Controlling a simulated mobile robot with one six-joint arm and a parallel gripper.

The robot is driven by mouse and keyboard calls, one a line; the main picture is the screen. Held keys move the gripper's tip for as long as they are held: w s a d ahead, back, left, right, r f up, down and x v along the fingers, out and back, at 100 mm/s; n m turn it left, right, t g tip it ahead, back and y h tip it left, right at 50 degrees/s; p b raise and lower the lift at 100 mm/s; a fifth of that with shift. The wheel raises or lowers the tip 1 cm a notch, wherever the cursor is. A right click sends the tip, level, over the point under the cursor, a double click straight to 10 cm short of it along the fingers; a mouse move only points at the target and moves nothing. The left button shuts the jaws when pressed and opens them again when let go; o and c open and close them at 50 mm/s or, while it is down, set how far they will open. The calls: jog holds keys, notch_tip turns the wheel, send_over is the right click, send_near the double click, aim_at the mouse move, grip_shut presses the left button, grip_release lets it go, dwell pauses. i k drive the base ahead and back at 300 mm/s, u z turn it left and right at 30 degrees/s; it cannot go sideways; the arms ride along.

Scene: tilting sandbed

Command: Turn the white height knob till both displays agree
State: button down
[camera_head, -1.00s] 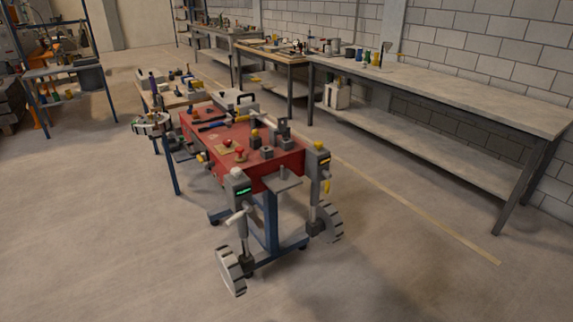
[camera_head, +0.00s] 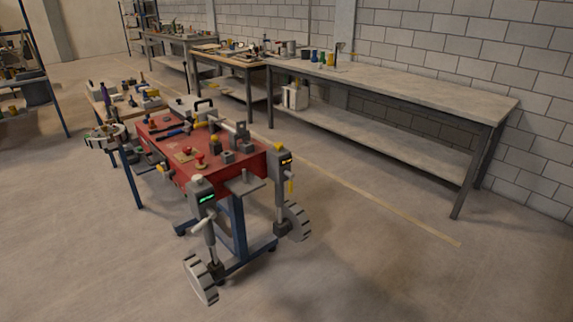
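A red-topped bench (camera_head: 165,133) on blue legs stands left of centre. At its near end are two grey posts. The left post carries a white knob (camera_head: 197,179) on top and a display with green characters (camera_head: 207,198). The right post carries a yellow knob (camera_head: 278,147) on top and a display with amber characters (camera_head: 286,160). The characters are too small to read, so I cannot tell whether they agree. My gripper is not in view.
Toothed grey wheels, left (camera_head: 201,279) and right (camera_head: 296,221), sit low at the posts. A long workbench (camera_head: 400,92) lines the wall. The floor in front and to the right is clear.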

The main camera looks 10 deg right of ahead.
aim_at(198, 178)
jog(key=z, duration=0.15)
jog(key=k, duration=0.45)
jog(key=z, duration=1.05)
jog(key=k, duration=0.95)
jog(key=z, duration=0.25)
jog(key=i, duration=0.75)
jog(key=u, duration=0.85)
jog(key=i, duration=0.7)
jog(key=u, duration=0.4)
jog(key=i, duration=1.05)
jog(key=u, duration=0.2)
